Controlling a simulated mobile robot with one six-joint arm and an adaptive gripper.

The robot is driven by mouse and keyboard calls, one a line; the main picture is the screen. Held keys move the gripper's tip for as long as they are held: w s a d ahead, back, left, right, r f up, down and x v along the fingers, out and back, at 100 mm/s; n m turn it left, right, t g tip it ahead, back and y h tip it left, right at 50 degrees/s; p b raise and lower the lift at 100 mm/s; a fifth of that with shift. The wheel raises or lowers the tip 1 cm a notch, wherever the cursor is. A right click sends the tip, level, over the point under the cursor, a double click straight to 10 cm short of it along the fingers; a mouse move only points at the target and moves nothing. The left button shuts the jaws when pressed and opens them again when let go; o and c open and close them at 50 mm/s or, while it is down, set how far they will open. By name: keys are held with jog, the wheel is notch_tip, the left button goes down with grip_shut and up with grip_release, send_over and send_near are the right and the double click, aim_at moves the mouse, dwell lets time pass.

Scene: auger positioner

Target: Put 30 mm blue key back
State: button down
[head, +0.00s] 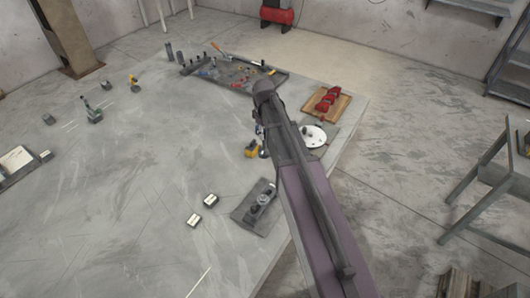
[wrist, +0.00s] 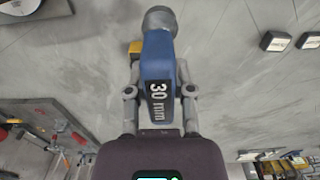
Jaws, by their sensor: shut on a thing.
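The blue key (wrist: 158,60) is marked "30 mm" in white on black and has a round grey metal end. In the wrist view it lies between the two fingers of my gripper (wrist: 160,92), which is shut on it. The round end points away from my wrist, toward the top of the picture. In the head view my gripper (head: 261,140) is mostly hidden by my arm, and only a bit of blue shows there. The dark tool tray (head: 194,69) lies beyond my arm with several tools in it. Part of it shows in the wrist view (wrist: 18,106).
A yellow block (head: 252,149) stands close to my gripper. A white disc (head: 314,136) and red parts on a wooden board (head: 343,107) lie to the right. A dark plate with a fixture (head: 247,212) and two small blocks (head: 194,220) are nearer.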

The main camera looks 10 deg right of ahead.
aim_at(264, 150)
jog(key=shift+f+b, duration=1.75)
jog(key=shift+f, duration=0.45)
jog(key=shift+f+b, duration=1.8)
jog(key=shift+b, duration=0.05)
jog(key=shift+f, duration=0.1)
jog(key=shift+c, duration=2.4)
grip_release()
jog(key=shift+r, duration=0.25)
notch_tip(264, 150, up, 12)
jog(key=p, duration=1.2)
jog(key=shift+f, duration=0.1)
